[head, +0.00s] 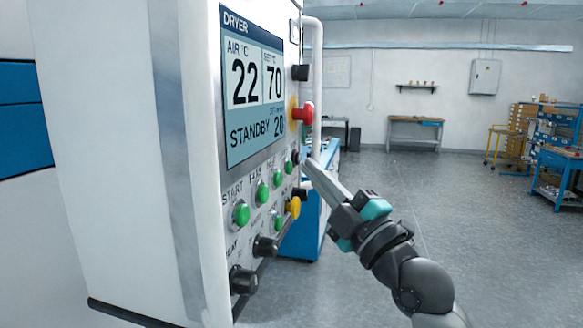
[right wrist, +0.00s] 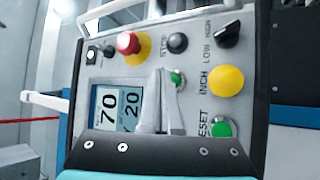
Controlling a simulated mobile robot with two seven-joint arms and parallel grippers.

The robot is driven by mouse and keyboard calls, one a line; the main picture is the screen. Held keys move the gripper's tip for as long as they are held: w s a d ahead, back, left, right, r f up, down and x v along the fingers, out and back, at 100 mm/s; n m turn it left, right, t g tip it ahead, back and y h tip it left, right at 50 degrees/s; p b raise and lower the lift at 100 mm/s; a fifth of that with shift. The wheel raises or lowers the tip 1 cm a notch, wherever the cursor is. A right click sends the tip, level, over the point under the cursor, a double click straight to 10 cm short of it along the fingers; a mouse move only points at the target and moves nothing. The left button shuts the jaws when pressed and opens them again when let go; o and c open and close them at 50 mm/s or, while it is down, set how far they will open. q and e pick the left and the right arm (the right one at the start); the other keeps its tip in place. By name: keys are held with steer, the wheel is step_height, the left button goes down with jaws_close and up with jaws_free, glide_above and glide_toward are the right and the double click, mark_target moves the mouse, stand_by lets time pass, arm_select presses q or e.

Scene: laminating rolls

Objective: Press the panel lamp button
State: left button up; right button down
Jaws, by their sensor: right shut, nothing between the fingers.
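The dryer control panel (head: 215,170) stands at the left of the head view and also fills the middle of the right wrist view (right wrist: 192,110). It carries several green buttons, including a start button (head: 241,214), and a yellow button (head: 293,207), labelled INCH in the right wrist view (right wrist: 226,81). No label that I can read says lamp, so I cannot tell which button is the lamp one. My right gripper (head: 309,167) is shut and empty, its tips by the panel's right edge. In the right wrist view its fingers (right wrist: 160,78) partly cover the display and a green button. My left gripper is not in view.
A red mushroom button (head: 304,113) sticks out of the panel, with black knobs (head: 243,280) lower down. A pale pipe (head: 318,80) runs beside the panel. Blue cabinets stand behind my gripper. The floor at the right (head: 460,215) is clear.

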steer(key=shift+a, duration=0.1)
stand_by(0.5)
steer(key=shift+w+a, duration=0.15)
steer(key=shift+a, duration=0.15)
steer(key=shift+w+a+p, duration=0.1)
steer(key=shift+a+p, duration=0.25)
steer(key=shift+a, duration=0.1)
stand_by(0.6)
steer(key=shift+d, duration=0.1)
steer(key=shift+s+d, duration=0.25)
steer(key=shift+d, duration=0.45)
steer(key=shift+d, duration=0.1)
steer(key=d+b, duration=0.1)
steer(key=d, duration=0.1)
steer(key=s+d, duration=0.1)
steer(key=d, duration=0.1)
steer(key=shift+s+d+b, duration=0.15)
steer(key=shift+d+b, duration=0.2)
steer(key=shift+b, duration=0.05)
stand_by(0.5)
